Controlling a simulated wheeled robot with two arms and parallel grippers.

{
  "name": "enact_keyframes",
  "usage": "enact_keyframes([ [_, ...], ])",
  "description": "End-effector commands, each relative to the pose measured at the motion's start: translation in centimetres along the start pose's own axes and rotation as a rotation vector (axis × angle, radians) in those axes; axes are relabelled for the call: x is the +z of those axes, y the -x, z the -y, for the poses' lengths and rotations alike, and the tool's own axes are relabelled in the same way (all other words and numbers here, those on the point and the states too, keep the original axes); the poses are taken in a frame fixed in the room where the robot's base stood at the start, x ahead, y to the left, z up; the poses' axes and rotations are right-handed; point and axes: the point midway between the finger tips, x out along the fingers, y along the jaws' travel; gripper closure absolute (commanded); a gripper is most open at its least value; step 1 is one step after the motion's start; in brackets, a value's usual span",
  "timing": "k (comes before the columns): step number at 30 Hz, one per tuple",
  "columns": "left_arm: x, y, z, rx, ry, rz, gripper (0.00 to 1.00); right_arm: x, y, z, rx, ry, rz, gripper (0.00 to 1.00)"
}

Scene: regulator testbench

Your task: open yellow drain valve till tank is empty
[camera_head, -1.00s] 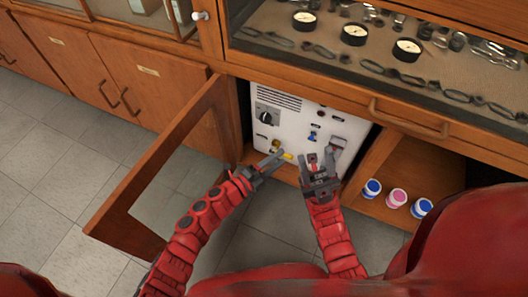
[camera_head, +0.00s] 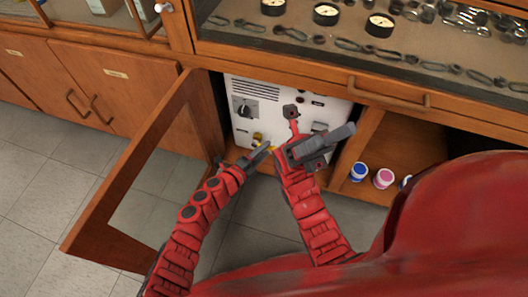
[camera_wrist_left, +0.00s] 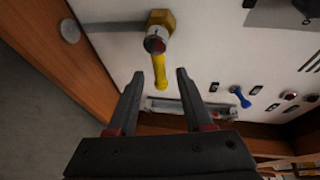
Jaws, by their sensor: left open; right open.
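The yellow drain valve handle (camera_wrist_left: 160,70) hangs from a brass fitting (camera_wrist_left: 160,22) on the white panel in the left wrist view. In the head view only a bit of the yellow handle (camera_head: 272,149) shows, low on the panel beside my left gripper (camera_head: 264,153). My left gripper (camera_wrist_left: 160,76) is open, its fingertips on either side of the handle's lower end in the picture; contact cannot be told. My right gripper (camera_head: 304,132) is open and empty in front of the panel's right part. The tank's level cannot be read.
The white panel (camera_head: 243,107) sits inside a wooden cabinet; its open door (camera_head: 110,215) stands at left. A blue handle (camera_wrist_left: 240,97) is on the panel. Several small lidded jars, one pink-lidded (camera_head: 383,178), stand on the right shelf. A glass display counter is above.

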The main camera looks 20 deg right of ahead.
Motion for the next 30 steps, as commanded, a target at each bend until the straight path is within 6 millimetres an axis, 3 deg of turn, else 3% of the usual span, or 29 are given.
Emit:
enact_keyframes([
  [11,-0.01,-0.35,0.01,0.0,0.0,0.0,0.49,-0.35,-0.75,-0.28,0.02,-0.003,-0.041,0.54],
  [12,-0.01,-0.35,0.01,0.0,0.0,0.0,0.51,-0.35,-0.75,-0.27,0.02,-0.003,-0.041,0.54],
  [20,-0.01,-0.34,0.0,0.0,0.0,0.0,0.98,-0.35,-0.75,-0.27,0.02,-0.003,-0.041,0.54],
  [30,-0.01,-0.33,-0.01,0.0,0.0,0.0,1.0,-0.35,-0.74,-0.27,0.019,-0.003,-0.041,0.54],
])
